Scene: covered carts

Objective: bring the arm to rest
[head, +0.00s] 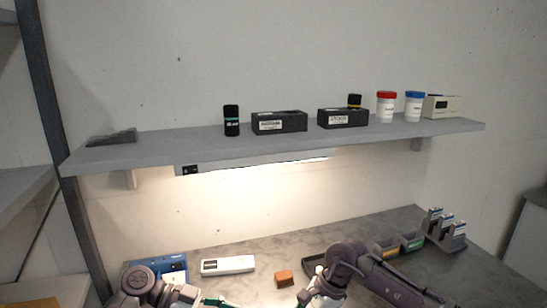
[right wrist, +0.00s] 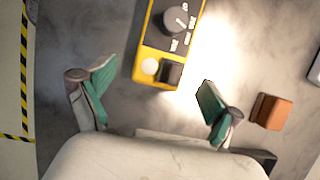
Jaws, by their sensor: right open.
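My right gripper (right wrist: 155,76) is open in the right wrist view, its two green-padded fingers wide apart with nothing between them. Just beyond the fingertips a yellow and dark meter (right wrist: 168,45) with a dial lies on the table. In the head view my right arm comes in at the lower right, bent, and its gripper is mostly cut off by the bottom edge. My left gripper (head: 213,302) shows at the lower left only as a bit of green finger at the bottom edge; its opening is hidden.
A brown block (head: 284,278) lies between the arms. Around the worktable (head: 345,234) stand a white device (head: 228,265), a blue device (head: 172,270), small bins (head: 411,241) and a rack (head: 445,238). A shelf (head: 280,146) above holds bottles and boxes.

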